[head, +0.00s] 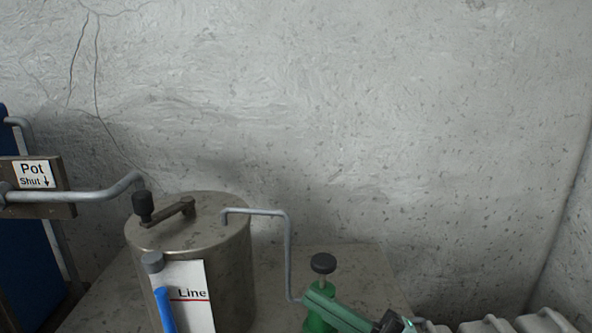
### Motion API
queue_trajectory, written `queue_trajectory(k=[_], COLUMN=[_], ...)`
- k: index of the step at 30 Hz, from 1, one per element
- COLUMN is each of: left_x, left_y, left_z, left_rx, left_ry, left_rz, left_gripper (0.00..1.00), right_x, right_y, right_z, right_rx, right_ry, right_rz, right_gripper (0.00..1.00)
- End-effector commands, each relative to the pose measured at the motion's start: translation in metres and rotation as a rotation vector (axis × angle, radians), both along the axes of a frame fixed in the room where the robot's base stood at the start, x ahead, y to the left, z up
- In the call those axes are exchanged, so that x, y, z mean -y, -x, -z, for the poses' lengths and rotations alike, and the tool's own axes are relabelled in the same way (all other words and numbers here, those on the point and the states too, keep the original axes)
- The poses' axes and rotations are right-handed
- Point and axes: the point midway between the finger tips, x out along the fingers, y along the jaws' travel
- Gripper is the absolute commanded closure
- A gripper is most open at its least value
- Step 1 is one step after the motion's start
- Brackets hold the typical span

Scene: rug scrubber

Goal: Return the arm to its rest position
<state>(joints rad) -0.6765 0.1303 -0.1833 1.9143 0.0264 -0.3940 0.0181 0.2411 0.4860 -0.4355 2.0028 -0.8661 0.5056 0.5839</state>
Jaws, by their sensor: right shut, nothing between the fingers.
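My right gripper (390,321) shows only in part, as a small dark piece at the bottom edge, right of centre. It is shut, with nothing seen held in it. It is close to the slanted green part of a green fitting (319,320) with a dark round knob; I cannot tell whether they touch. Most of my right arm is cut off by the bottom of the picture. My left gripper is not in view.
A "Pot Shut" sign (33,174) and a lever pipe (95,196) are at left. A concrete wall (330,100) closes the back.

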Motion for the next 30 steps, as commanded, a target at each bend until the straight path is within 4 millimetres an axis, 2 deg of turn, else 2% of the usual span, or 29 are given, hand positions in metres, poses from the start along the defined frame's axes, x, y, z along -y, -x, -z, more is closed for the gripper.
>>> queue_trajectory(k=[4,5,8,9,11,12,15,18,21,24,27,30], left_x=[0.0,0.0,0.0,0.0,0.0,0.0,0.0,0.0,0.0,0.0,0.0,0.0], left_y=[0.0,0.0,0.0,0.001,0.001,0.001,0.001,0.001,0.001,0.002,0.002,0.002], left_z=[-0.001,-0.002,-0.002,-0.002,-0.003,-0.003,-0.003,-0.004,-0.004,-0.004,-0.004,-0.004], left_rx=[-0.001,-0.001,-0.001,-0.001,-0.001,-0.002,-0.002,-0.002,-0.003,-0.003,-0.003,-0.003], left_ry=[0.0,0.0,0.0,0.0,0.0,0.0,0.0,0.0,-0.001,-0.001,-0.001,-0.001], left_rz=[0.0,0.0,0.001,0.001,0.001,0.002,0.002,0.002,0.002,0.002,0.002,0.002], left_gripper=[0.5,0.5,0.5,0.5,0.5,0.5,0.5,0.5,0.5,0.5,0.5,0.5], right_x=[0.04,0.048,0.077,0.087,0.1,0.107,0.121,0.128,0.13,0.131,0.131,0.131], right_y=[-0.028,-0.031,-0.03,-0.024,-0.011,0.001,0.039,0.081,0.116,0.138,0.148,0.149], right_z=[0.066,0.084,0.153,0.182,0.224,0.252,0.314,0.361,0.392,0.408,0.415,0.416], right_rx=[-0.328,-0.397,-0.642,-0.736,-0.876,-0.967,-1.183,-1.365,-1.498,-1.577,-1.611,-1.616], right_ry=[-0.211,-0.241,-0.31,-0.324,-0.336,-0.338,-0.329,-0.309,-0.289,-0.276,-0.269,-0.267], right_rz=[0.239,0.289,0.46,0.521,0.607,0.658,0.765,0.842,0.887,0.91,0.918,0.919], right_gripper=[1.0,1.0,1.0,1.0,1.0,1.0,1.0,1.0,1.0,1.0,1.0,1.0])
